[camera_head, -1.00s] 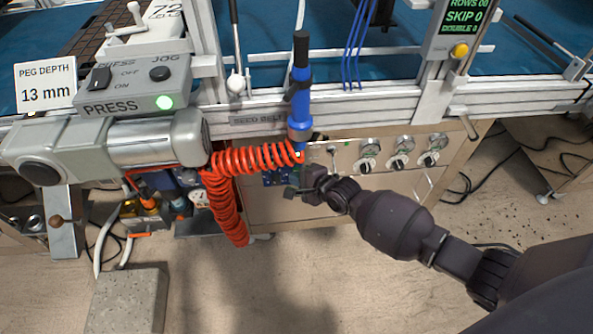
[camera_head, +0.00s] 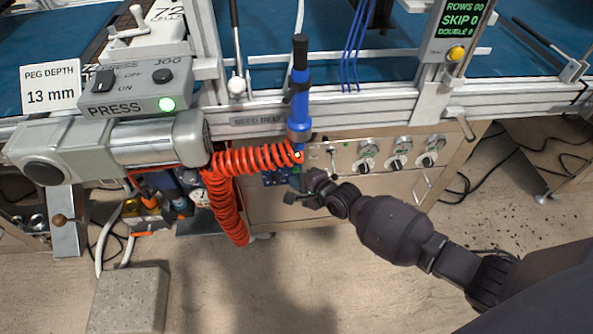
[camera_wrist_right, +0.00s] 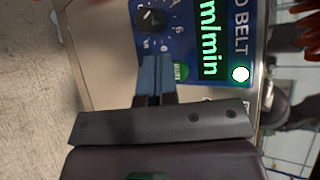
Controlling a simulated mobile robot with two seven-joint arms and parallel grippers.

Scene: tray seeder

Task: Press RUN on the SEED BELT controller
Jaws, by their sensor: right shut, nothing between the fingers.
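The SEED BELT controller (camera_wrist_right: 182,20) is a blue panel in the right wrist view, with a green m/min display (camera_wrist_right: 210,40), a black knob (camera_wrist_right: 150,20) and a green button (camera_wrist_right: 181,71). In the head view the controller (camera_head: 272,178) is low under the bench rail, partly hidden by the orange hose and my gripper. My right gripper (camera_wrist_right: 156,62) is shut and empty, its fingertips over the panel between knob and green button. I cannot tell whether they touch it. The right gripper (camera_head: 292,190) also shows in the head view. My left gripper is not in view.
A coiled orange air hose (camera_head: 228,205) and an upright blue tool (camera_head: 300,95) are close to the right gripper. Several gauges and knobs (camera_head: 397,155) line the panel to its right. The grey PRESS box (camera_head: 135,90) is at left. Floor in front is mostly open.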

